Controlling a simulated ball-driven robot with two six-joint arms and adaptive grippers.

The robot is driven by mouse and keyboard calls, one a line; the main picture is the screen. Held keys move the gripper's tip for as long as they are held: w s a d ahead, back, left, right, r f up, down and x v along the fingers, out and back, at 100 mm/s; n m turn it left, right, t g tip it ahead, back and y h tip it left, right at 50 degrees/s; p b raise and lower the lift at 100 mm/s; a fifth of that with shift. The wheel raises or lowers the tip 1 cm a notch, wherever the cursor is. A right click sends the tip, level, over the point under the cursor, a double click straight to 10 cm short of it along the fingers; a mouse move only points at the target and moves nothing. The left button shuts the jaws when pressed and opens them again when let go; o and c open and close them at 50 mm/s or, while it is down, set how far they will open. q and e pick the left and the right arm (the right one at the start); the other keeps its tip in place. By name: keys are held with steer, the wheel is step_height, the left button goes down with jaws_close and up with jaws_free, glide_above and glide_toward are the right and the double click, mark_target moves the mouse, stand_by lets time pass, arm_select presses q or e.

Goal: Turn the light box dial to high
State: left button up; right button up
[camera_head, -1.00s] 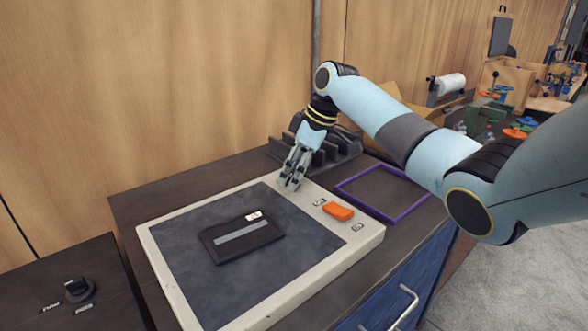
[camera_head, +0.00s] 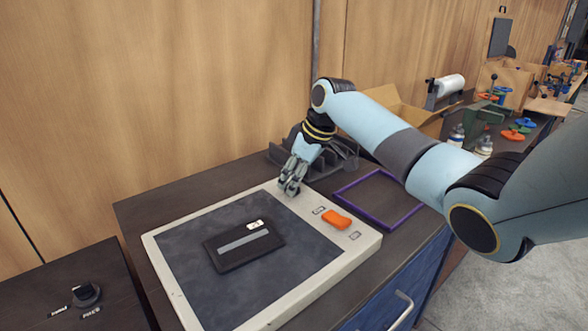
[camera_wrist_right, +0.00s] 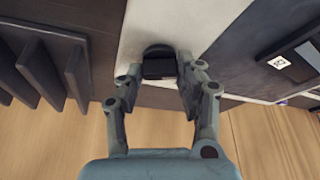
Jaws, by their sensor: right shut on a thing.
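The light box (camera_head: 160,262) is a flat pale panel with a dark grey screen, lying on the dark bench top. Its black dial (camera_wrist_right: 159,64) sits on the pale rim and shows in the right wrist view between the fingertips. In the head view my fingers hide the dial at the box's far corner. My right gripper (camera_head: 289,190) reaches down to that corner and is shut on the dial; it also shows in the right wrist view (camera_wrist_right: 160,76). The dial's setting cannot be read. My left gripper is not in view.
A black flat case (camera_head: 243,257) lies on the screen. An orange switch (camera_head: 336,220) sits on the right rim. A purple-edged tray (camera_head: 367,222) is right of the box, and a dark slotted rack (camera_head: 340,155) stands close behind my gripper. Another black knob (camera_head: 87,293) is at lower left.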

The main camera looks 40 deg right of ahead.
steer(key=shift+a+r+m+h+p, duration=0.1)
steer(key=shift+r+m+h+p, duration=0.25)
steer(key=shift+m+p, duration=0.55)
steer(key=shift+f+m+t+h+p, duration=0.2)
steer(key=shift+m+t+h+p, duration=0.15)
steer(key=shift+m, duration=0.55)
steer(key=m+h, duration=0.1)
steer(key=m, duration=0.2)
steer(key=shift+a+f+m, duration=0.1)
steer(key=shift+m, duration=0.2)
steer(key=shift+m+h, duration=0.8)
steer(key=shift+m, duration=0.8)
steer(key=o, duration=1.2)
steer(key=shift+c, duration=0.2)
steer(key=v, duration=1.2)
steer(key=shift+w, duration=0.4)
